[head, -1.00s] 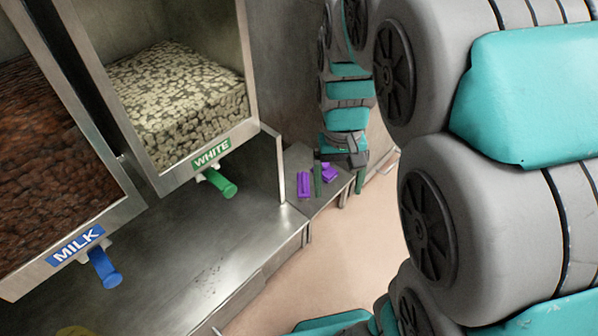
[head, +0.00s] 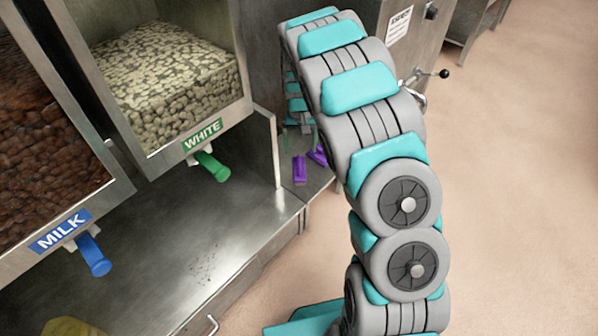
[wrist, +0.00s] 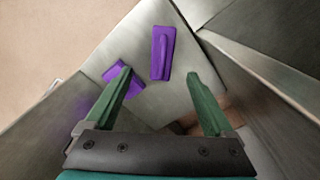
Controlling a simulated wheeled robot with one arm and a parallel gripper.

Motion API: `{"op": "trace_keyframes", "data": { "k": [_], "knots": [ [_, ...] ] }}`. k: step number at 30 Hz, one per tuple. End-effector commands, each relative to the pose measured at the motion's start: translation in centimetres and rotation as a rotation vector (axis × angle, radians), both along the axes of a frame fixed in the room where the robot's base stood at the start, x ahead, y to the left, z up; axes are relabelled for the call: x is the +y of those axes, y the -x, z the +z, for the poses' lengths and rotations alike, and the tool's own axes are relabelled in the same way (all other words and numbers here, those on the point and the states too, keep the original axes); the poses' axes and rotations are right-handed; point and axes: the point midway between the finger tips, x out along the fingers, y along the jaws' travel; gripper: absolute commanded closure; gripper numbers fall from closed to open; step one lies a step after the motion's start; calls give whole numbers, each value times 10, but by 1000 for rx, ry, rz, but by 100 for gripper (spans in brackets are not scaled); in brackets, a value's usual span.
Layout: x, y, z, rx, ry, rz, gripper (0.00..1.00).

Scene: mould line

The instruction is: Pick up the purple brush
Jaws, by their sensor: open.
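Two purple items lie on a small steel shelf (wrist: 148,105). In the wrist view one is an oblong block with a raised ridge (wrist: 162,50), which looks like the purple brush; it also shows in the head view (head: 299,170). The other purple item (wrist: 113,72) lies to its left, partly hidden behind my left finger; its shape is unclear. It shows beside my arm in the head view (head: 318,156). My gripper (wrist: 158,74) is open and empty, its green fingers pointing at the shelf, with the oblong block ahead between their lines.
Steel bins labelled MILK (head: 61,232) and WHITE (head: 203,134) stand left of the shelf, with blue (head: 93,255) and green (head: 211,166) handles. A steel panel (head: 267,160) rises beside the shelf. Open floor (head: 500,200) lies to the right.

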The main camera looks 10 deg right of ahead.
Motion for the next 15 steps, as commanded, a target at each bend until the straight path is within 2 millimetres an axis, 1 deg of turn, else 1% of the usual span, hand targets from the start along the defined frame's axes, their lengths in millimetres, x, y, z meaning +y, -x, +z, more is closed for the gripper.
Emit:
{"op": "trace_keyframes", "data": {
  "k": [4,9,15],
  "knots": [
    [1,-5,-11,-3,-2,1,12],
    [2,-4,-28,-2,-3,0,12],
    [2,-3,-43,1,-3,0,12]
  ]
}}
